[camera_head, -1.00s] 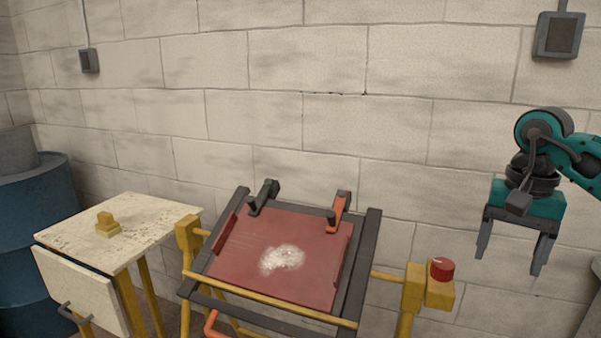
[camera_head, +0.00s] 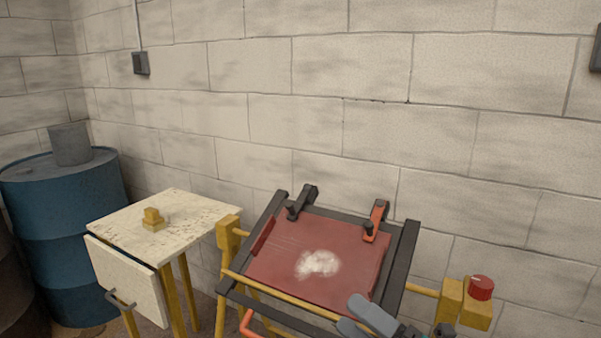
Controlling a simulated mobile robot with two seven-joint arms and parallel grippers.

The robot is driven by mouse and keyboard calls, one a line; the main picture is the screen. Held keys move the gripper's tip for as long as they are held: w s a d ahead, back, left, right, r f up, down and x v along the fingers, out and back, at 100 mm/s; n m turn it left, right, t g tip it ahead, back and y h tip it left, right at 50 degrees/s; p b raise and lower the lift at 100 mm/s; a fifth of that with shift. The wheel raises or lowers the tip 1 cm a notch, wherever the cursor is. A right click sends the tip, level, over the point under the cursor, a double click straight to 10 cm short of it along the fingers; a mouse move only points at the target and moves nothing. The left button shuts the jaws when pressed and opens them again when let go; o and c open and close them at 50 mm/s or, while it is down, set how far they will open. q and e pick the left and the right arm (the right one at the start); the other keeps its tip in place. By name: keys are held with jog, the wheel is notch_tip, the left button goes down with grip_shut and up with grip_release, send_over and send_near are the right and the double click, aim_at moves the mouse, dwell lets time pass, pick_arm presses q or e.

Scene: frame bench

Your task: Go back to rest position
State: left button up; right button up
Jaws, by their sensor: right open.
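My right gripper (camera_head: 350,313) shows at the bottom edge, right of centre. Its two grey fingers are apart and point left, with nothing seen between them. It appears in front of the lower right part of the tilted frame bench. The rest of my right arm is mostly cut off by the picture's edge. The bench holds a red panel (camera_head: 345,245) with a whitish patch (camera_head: 317,263) on it. A black clamp (camera_head: 302,202) and an orange clamp (camera_head: 376,221) sit along its upper edge. My left gripper is not in view.
A cream side table (camera_head: 190,208) with a small yellow block (camera_head: 152,220) stands left of the bench. A blue drum (camera_head: 65,230) stands farther left. A red knob (camera_head: 481,287) tops the yellow post at right. A block wall (camera_head: 350,90) closes the back.

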jog(key=s+d+f+m+h, duration=0.3)
jog(key=s+f+m+h, duration=0.1)
jog(key=f+m, duration=0.4)
jog(key=s+d+f+m+g+h, duration=0.1)
jog(key=s+d+f+m+h, duration=0.2)
jog(key=s+f+m+h, duration=0.2)
jog(key=s+d+f+m+g+h, duration=0.1)
jog(key=s+d+f+m+h, duration=0.2)
jog(key=f+m, duration=0.8)
jog(key=s+m+h+p, duration=0.1)
jog(key=m+h, duration=0.1)
jog(key=m, duration=0.2)
jog(key=shift+s+h, duration=0.35)
jog(key=shift+h, duration=0.05)
